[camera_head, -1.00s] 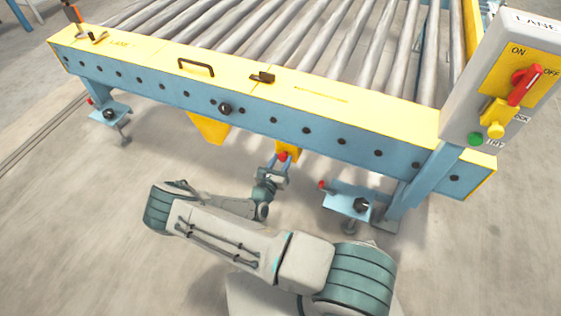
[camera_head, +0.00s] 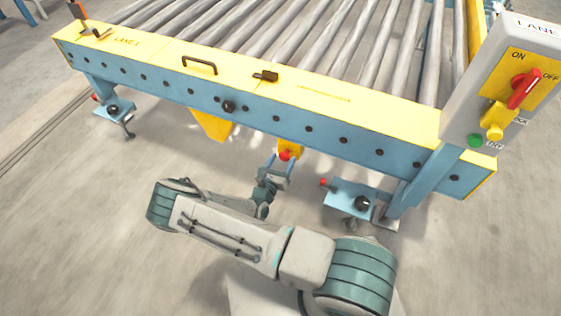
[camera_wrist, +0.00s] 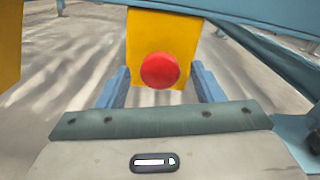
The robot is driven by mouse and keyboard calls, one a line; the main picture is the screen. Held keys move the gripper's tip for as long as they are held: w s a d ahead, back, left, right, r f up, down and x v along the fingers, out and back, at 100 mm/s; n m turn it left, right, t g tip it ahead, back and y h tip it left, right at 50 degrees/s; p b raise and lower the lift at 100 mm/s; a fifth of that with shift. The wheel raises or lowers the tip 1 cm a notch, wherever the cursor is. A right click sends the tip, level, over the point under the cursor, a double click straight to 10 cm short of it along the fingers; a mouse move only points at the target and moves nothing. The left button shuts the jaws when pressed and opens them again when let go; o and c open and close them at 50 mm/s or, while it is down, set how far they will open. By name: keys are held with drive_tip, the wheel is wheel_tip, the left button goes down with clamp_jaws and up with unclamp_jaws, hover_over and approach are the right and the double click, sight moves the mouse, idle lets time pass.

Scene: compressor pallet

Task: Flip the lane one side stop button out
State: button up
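The side stop button is a red round knob (camera_wrist: 160,70) on a yellow box (camera_wrist: 165,32) under the conveyor's blue side rail. In the head view the red button (camera_head: 285,155) shows just beyond my gripper (camera_head: 279,162). In the wrist view my gripper (camera_wrist: 163,88) has its two blue fingers apart, one left and one right of the button. The fingers look open, with nothing held between them. I cannot tell from these views whether the fingertips reach past the button's face.
The blue and yellow roller conveyor (camera_head: 300,136) spans the view above my gripper. Blue foot brackets (camera_head: 352,197) stand right and left. A control box (camera_head: 505,85) with a red switch is at the right. A yellow panel (camera_head: 212,124) hangs left of the button. The floor in front is open.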

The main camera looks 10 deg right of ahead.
drive_tip(key=p+v, duration=0.3)
drive_tip(key=v, duration=1.1)
drive_tip(key=shift+w, duration=0.1)
drive_tip(key=s+d+r+m+g+p, duration=0.1)
drive_tip(key=d+r+m+g+p, duration=0.2)
drive_tip(key=r+m+g+p, duration=1)
drive_tip(key=s+d+r+m+g+p, duration=0.1)
drive_tip(key=s+d+r+m+g, duration=0.35)
drive_tip(key=r, duration=1.85)
drive_tip(key=s+r+m+t+y+p, duration=0.2)
drive_tip(key=s+r+m+y+p, duration=0.1)
drive_tip(key=r, duration=0.9)
drive_tip(key=s+d+r+m+t+y+p, duration=0.1)
drive_tip(key=s+r+m+y+p, duration=0.2)
drive_tip(key=r, duration=0.9)
drive_tip(key=s+r+m+t+y+p, duration=0.2)
drive_tip(key=r+m+p, duration=0.6)
drive_tip(key=r, duration=0.4)
drive_tip(key=s+y+p, duration=0.1)
drive_tip(key=y, duration=0.1)
drive_tip(key=shift+d+t+y, duration=0.3)
drive_tip(key=shift+t, duration=0.05)
drive_tip(key=shift+s, duration=0.1)
